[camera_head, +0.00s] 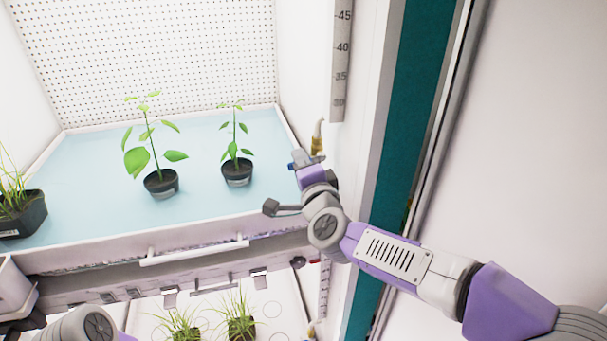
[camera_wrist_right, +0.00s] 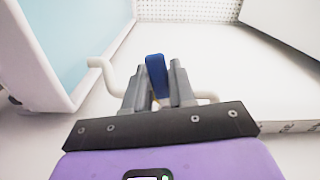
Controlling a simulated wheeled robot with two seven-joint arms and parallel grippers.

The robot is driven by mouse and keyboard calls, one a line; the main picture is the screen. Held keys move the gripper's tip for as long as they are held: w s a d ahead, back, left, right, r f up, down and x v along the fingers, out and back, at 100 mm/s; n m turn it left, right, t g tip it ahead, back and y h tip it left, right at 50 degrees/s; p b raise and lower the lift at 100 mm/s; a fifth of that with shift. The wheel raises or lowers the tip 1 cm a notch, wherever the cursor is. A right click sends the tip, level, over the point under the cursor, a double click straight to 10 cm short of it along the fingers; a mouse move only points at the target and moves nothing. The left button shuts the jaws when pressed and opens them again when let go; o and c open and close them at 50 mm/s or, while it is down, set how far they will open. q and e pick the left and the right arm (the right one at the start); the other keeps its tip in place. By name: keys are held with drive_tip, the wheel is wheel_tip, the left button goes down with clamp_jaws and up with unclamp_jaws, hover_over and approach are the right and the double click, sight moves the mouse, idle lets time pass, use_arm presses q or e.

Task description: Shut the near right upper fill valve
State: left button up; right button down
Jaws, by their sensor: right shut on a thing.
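The upper fill valve has a blue lever handle (camera_wrist_right: 155,72) and a brass body (camera_head: 317,144) on the right wall of the upper chamber, just above the tray rim. My right gripper (camera_head: 301,160) reaches it from below right. In the right wrist view the two grey fingers (camera_wrist_right: 157,88) are shut on the blue handle, one on each side. A pale bent pipe (camera_wrist_right: 100,68) runs out to the left of the fingers, and a straight piece shows on the right. The fingers hide most of the valve body. At the lower left only a link of my left arm shows, not its gripper.
The upper tray (camera_head: 95,245) has a light-blue surface with potted plants (camera_head: 160,183) close to my right wrist. A ruler strip (camera_head: 341,60) hangs on the right post above the valve. A lower shelf (camera_head: 150,310) holds grassy pots (camera_head: 240,325).

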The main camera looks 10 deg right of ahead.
drive_tip(key=shift+r+m+b, duration=0.4)
drive_tip(key=shift+r+m, duration=0.05)
drive_tip(key=shift+m, duration=0.65)
drive_tip(key=shift+r, duration=0.1)
drive_tip(key=c, duration=1)
unclamp_jaws()
drive_tip(key=shift+s, duration=0.1)
drive_tip(key=s, duration=0.7)
drive_tip(key=shift+s+d, duration=0.1)
drive_tip(key=shift+s, duration=0.15)
